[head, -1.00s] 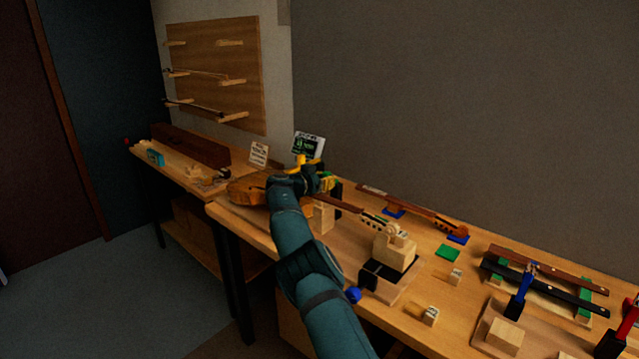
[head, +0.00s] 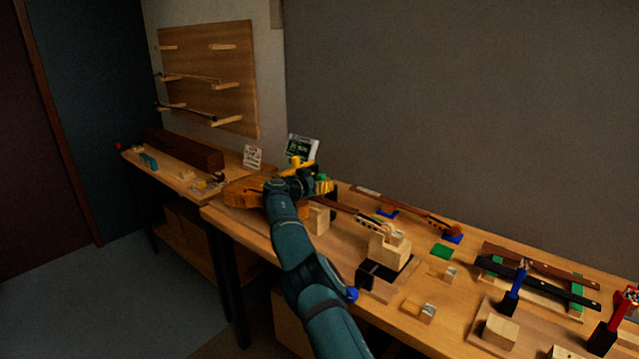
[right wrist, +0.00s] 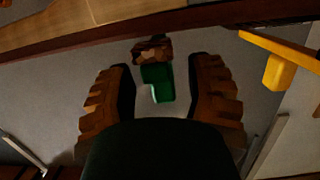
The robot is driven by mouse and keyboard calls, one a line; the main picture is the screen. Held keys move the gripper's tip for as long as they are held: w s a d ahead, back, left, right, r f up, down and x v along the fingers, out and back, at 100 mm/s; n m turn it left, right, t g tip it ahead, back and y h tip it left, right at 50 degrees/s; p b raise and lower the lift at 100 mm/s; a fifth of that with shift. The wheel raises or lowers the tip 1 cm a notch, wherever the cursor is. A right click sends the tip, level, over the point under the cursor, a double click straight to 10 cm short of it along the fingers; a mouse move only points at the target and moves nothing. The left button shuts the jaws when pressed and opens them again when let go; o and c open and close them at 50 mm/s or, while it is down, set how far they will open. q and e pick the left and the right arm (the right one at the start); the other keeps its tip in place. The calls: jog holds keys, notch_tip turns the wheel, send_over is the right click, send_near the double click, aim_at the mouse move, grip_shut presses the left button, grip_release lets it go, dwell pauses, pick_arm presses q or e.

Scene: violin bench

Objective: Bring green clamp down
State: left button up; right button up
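My right gripper (head: 312,184) is over the violin body (head: 243,192) on the bench, at the end of my dark teal arm. In the right wrist view its two ridged fingers (right wrist: 160,72) are apart. The green clamp (right wrist: 157,84) shows between the fingertips with a visible gap on each side, below a brown end piece (right wrist: 152,50). In the head view only a small green patch shows beside the gripper, and I cannot tell its outline there. My left gripper is not in view.
A yellow clamp (head: 299,164) stands close beside the right gripper; a yellow bar (right wrist: 281,70) shows in the wrist view. A small screen (head: 303,147) and card (head: 253,156) stand behind. The violin neck rests near a wooden block (head: 389,250). Blue (head: 516,289) and red clamps stand right.

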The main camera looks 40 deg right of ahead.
jog(key=shift+a, duration=0.25)
jog(key=shift+a+r, duration=0.15)
jog(key=shift+a, duration=0.6)
jog(key=shift+s+a+r, duration=0.1)
jog(key=shift+s+a, duration=0.25)
jog(key=shift+a, duration=0.15)
jog(key=v, duration=0.9)
jog(key=shift+s, duration=0.1)
